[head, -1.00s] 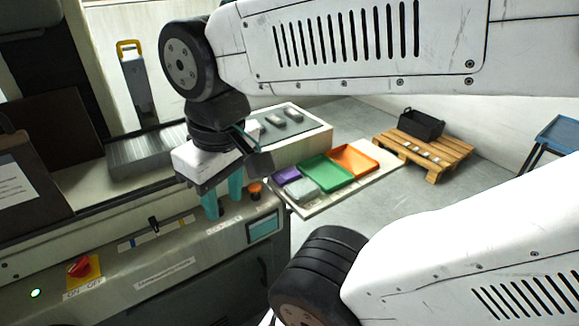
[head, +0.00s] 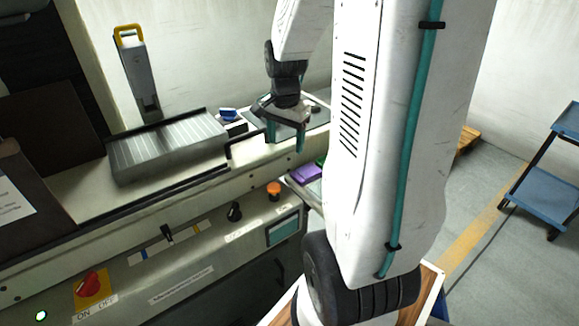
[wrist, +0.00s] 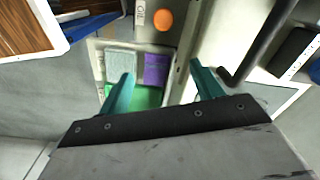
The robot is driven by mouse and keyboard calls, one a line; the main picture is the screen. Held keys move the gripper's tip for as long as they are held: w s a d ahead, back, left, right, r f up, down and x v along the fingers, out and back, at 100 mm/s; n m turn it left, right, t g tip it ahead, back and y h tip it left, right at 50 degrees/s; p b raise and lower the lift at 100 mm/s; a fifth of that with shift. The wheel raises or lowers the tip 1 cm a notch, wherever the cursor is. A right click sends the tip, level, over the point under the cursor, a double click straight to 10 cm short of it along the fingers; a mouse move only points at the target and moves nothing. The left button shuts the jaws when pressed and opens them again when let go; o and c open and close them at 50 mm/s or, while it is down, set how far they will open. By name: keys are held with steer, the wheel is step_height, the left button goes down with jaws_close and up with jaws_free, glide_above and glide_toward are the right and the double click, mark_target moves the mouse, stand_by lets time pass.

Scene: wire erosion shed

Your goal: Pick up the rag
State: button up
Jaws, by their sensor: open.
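A pale grey, cloth-like square (wrist: 120,62), which looks like the rag, lies beside a purple tray (wrist: 156,69) and a green tray (wrist: 148,97) in the wrist view. In the head view my arm hides it. My gripper (head: 286,142) is open and empty, its teal fingers pointing down near the right end of the machine bench. In the wrist view the fingers (wrist: 161,70) are spread, with the purple tray showing between them, farther off. The left finger's tip overlaps the grey square's lower edge in the picture; I see no contact.
The machine bench (head: 190,195) has a raised edge, a black handle bar (wrist: 262,45) and an orange button (head: 273,189). A small blue item (head: 228,115) sits on the bench. A blue cart (head: 545,190) stands right. Bare floor lies between.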

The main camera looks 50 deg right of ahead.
mark_target(306, 171)
steer(key=d+f+m, duration=0.1)
steer(key=d+f, duration=0.1)
steer(key=d+f+m, duration=0.1)
steer(key=d+f, duration=0.1)
steer(key=d, duration=0.1)
steer(key=s+d+f+m, duration=0.1)
steer(key=d+f+m, duration=0.1)
steer(key=shift+d+f, duration=0.2)
steer(key=shift+d, duration=0.1)
steer(key=f, duration=0.8)
steer(key=shift+s+d, duration=0.1)
steer(key=shift+s, duration=0.1)
steer(key=shift+r, duration=0.1)
steer(key=shift+c, duration=0.3)
steer(key=c, duration=0.7)
